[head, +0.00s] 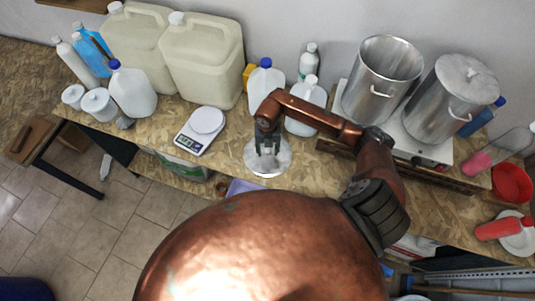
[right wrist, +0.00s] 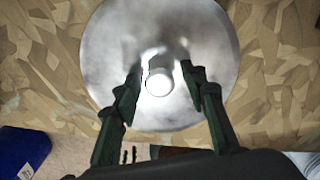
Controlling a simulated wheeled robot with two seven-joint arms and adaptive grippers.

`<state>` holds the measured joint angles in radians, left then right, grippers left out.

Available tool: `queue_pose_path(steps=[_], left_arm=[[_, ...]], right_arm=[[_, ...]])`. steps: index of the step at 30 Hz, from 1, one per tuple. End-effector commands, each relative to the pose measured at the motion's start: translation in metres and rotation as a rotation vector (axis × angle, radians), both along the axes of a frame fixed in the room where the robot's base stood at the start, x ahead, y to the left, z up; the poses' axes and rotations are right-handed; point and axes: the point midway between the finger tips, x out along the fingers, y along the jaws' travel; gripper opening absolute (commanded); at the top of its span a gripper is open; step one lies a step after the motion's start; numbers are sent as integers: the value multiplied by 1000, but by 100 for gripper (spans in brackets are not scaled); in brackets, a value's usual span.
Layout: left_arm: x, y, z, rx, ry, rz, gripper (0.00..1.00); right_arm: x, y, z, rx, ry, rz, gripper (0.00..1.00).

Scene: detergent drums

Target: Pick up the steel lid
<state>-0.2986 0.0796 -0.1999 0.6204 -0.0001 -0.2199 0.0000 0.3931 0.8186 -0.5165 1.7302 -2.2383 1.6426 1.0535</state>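The round steel lid (head: 284,165) lies flat on the chipboard table near its front edge in the head view, and it also fills the upper middle of the right wrist view (right wrist: 112,45). Its upright knob (right wrist: 159,82) shows in the right wrist view. My right gripper (head: 267,146) is above the lid, pointing down. In the right wrist view its two green fingers (right wrist: 161,80) stand on either side of the knob, with a visible gap on each side. It is open and holds nothing. My left gripper is not in view.
A kitchen scale (head: 199,130) stands left of the lid. White jugs (head: 265,82) stand behind it. An open steel pot (head: 381,84) and a lidded pot (head: 445,105) are at the right. The chipboard table (head: 228,165) is bare around the lid.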

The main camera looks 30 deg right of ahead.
Motion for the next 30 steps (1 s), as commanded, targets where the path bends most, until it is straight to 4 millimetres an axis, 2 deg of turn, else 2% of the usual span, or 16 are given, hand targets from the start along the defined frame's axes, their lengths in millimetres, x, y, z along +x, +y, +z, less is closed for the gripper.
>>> queue_pose_path(steps=[2,15,26,30], left_arm=[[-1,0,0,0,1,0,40],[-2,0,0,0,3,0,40],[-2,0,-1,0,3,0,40],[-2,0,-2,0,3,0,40]], right_arm=[[0,0,-1,0,1,0,30],[-2,0,-2,0,4,0,0],[-2,0,-2,-1,5,0,0],[-1,0,4,0,4,1,0]])
